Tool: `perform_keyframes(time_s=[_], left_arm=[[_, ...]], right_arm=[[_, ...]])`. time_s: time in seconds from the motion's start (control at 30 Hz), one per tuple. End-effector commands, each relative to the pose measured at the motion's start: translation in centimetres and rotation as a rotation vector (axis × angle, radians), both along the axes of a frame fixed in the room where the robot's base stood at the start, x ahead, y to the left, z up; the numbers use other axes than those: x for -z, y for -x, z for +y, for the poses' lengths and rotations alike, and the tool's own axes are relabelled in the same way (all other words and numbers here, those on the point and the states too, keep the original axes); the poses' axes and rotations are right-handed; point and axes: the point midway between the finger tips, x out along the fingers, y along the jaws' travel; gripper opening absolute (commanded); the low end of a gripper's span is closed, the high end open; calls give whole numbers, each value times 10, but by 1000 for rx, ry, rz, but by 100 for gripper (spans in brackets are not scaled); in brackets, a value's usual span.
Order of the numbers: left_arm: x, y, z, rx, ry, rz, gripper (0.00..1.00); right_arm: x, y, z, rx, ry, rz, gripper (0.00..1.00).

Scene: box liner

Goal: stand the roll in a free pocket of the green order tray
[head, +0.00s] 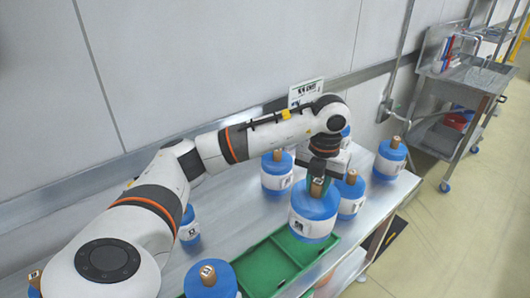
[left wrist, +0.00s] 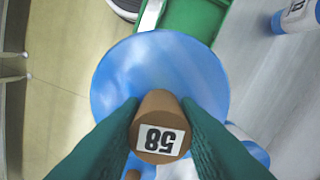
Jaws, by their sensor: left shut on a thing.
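My left gripper (head: 319,180) is shut on the brown core of a blue roll (head: 315,208) with a white label band. In the left wrist view the green fingers of the left gripper (left wrist: 163,130) clamp the core, whose end reads 58, with the blue roll (left wrist: 160,75) below it. The roll is upright, and in the head view it overlaps the right end of the green order tray (head: 285,262). The head view does not clearly show whether it hangs above the tray. One tray pocket at the front looks empty. My right gripper is not in view.
Several other blue rolls stand on the metal table, including one behind (head: 276,172), one just right (head: 350,197) and one at the far right (head: 390,158). Another roll (head: 211,281) is at the tray's left end. A metal cart (head: 465,85) stands beyond, on the floor.

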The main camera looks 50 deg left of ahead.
Motion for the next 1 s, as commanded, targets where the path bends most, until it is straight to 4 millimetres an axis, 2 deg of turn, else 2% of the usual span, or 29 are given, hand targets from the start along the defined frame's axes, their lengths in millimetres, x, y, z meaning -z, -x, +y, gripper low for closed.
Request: perform_keyframes(time_s=[0.2,0.4,0.57,0.83,1.0], left_arm=[[-6,-10,13,-350,12,-8,0],[-8,-15,20,-541,18,-8,0],[-2,-15,22,-597,17,-4,0],[38,-15,22,-601,17,-2,0],[53,-16,22,-600,19,-5,0]], right_arm=[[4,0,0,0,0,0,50],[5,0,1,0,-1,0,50],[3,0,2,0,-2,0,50],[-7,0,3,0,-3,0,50],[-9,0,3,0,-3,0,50]])
